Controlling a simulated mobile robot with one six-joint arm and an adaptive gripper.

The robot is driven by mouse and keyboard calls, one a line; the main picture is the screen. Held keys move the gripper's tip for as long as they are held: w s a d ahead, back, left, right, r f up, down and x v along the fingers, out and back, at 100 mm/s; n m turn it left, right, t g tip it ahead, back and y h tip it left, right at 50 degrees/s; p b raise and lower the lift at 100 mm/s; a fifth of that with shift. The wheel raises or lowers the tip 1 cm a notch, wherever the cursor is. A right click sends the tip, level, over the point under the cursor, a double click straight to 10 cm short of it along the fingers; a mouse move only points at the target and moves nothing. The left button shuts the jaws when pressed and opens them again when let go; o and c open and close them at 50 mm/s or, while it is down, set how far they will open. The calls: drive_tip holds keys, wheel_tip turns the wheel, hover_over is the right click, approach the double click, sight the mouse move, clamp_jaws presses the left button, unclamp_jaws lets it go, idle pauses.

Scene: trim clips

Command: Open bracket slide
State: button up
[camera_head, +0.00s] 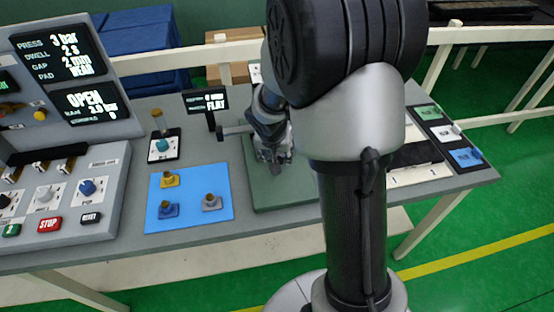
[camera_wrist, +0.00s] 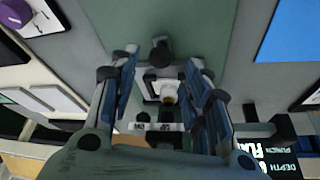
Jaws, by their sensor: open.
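My gripper (camera_head: 272,158) is over the green plate (camera_head: 262,192) on the bench, pointing down. In the wrist view its blue-padded fingers (camera_wrist: 160,62) are apart, with nothing clamped between them. Between and below them is a white fixture (camera_wrist: 150,87) with a dark opening and a small pale round part (camera_wrist: 168,93). A dark grey knob (camera_wrist: 160,50) stands just beyond it, near the fingertips. A dark bar handle (camera_wrist: 258,129) sticks out to the right. I cannot tell which of these is the bracket slide. My arm and gripper hide most of the fixture in the head view.
A small display reading FLAT (camera_head: 207,101) stands left of the plate. A blue mat (camera_head: 188,190) holds several small fittings. A control panel (camera_head: 65,195) with knobs and buttons is at left. Coloured cards (camera_head: 445,132) lie at right behind my arm.

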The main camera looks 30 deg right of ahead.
sight(279, 159)
drive_tip(key=b+x, duration=0.1)
drive_tip(key=x, duration=0.3)
drive_tip(key=shift+c, duration=0.3)
clamp_jaws()
idle(0.3)
